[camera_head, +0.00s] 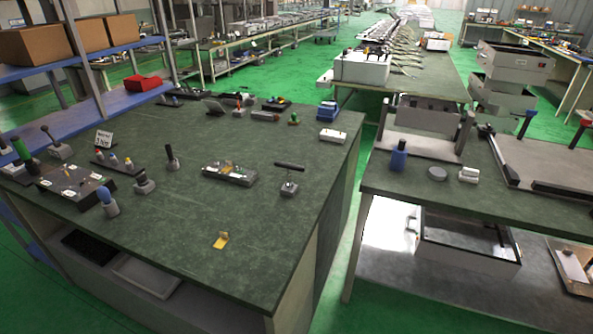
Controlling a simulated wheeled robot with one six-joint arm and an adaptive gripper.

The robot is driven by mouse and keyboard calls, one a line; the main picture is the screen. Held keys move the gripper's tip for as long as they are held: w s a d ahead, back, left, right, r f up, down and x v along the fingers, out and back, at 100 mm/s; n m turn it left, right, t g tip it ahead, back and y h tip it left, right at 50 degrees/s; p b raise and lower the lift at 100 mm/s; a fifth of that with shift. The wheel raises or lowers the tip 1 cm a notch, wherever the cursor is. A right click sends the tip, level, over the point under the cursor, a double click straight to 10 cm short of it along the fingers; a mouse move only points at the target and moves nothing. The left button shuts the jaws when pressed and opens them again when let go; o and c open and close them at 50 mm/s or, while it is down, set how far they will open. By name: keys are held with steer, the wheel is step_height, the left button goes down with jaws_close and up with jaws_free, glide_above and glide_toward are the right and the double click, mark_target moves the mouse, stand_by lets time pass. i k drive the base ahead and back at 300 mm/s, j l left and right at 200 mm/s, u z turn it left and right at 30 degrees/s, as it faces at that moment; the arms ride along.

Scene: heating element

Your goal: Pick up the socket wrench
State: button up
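No tool in view can be made out for certain as the socket wrench. A T-shaped tool with a dark crossbar handle (289,166) stands upright in a small grey block on the right part of the green-topped workbench (180,235); it could be the wrench, but it is too small to tell. Other upright handled tools stand to the left, among them a black-handled one (171,158) and another in a grey base (143,180). My gripper is not in view.
A grey fixture (229,174) and a small yellow bracket (221,240) lie on the bench; its front is mostly clear. A black panel with parts (72,187) sits at left. Blue shelving (120,100) borders the left. A second bench (400,180) stands right, across a narrow green gap.

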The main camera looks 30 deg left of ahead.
mark_target(288, 184)
steer(key=u, duration=1.4)
steer(key=i+j+z, duration=0.1)
steer(key=i+j, duration=0.3)
steer(key=i+j+z, duration=0.15)
steer(key=i+j, duration=0.2)
steer(key=j, duration=0.15)
steer(key=i+j+z, duration=0.1)
steer(key=i+j, duration=0.25)
steer(key=i+j+z, duration=0.15)
steer(key=i+j, duration=0.2)
steer(key=j, duration=0.3)
steer(key=k+l+z, duration=0.15)
steer(key=z, duration=0.25)
steer(key=k+l+z, duration=0.1)
steer(key=l+z, duration=0.25)
steer(key=k+l+z, duration=0.1)
steer(key=l+z, duration=0.65)
steer(key=k+j, duration=0.05)
